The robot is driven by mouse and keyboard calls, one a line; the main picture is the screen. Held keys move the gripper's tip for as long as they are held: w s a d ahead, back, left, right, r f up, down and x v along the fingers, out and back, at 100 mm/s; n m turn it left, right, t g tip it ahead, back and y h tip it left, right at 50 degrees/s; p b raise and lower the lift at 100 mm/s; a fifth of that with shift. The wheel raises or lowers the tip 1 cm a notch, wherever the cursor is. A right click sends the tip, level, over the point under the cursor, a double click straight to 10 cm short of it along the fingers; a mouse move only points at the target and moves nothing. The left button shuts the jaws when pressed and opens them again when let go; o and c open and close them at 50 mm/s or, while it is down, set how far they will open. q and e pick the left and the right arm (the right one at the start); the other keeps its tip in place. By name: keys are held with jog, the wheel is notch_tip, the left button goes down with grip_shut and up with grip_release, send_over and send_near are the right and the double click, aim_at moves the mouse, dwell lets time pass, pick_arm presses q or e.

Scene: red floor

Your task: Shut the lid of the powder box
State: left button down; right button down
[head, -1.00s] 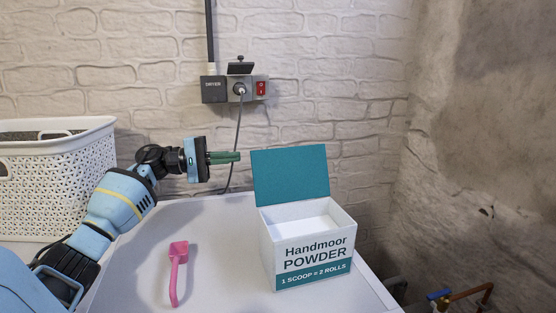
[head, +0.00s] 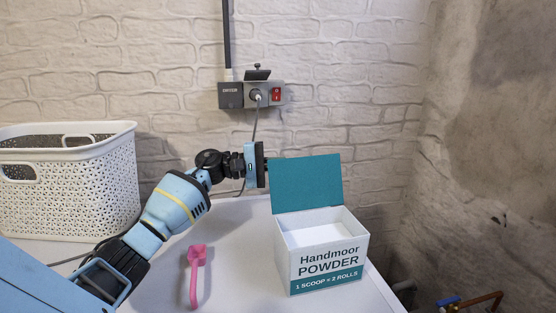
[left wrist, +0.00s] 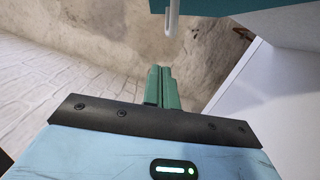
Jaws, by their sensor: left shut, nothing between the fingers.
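The powder box (head: 322,262) is white with a teal band and stands on the white surface. Its teal lid (head: 307,184) stands open, raised at the back edge. In the left wrist view the lid (left wrist: 270,22) crosses the top right, and a white side of the box (left wrist: 270,95) is at the right. My left gripper is shut and empty, its green fingers (left wrist: 161,88) pointing forward behind the lid. In the head view its fingers are mostly hidden by the lid, and I cannot tell whether they touch it. My right gripper is not in view.
A pink scoop (head: 195,272) lies on the white surface (head: 235,285) left of the box. A white perforated basket (head: 75,185) stands at the far left. A brick wall with a socket panel (head: 251,95) and hanging cable is behind.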

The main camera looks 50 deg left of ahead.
aim_at(305, 182)
pick_arm(q)
jog(key=shift+s+d+r+p, duration=0.15)
jog(key=shift+s+d+p, duration=0.15)
jog(key=shift+d, duration=0.3)
jog(key=shift+s+d+r+p, duration=0.15)
jog(key=shift+s+d, duration=0.1)
jog(key=shift+d, duration=0.3)
jog(key=shift+f, duration=0.1)
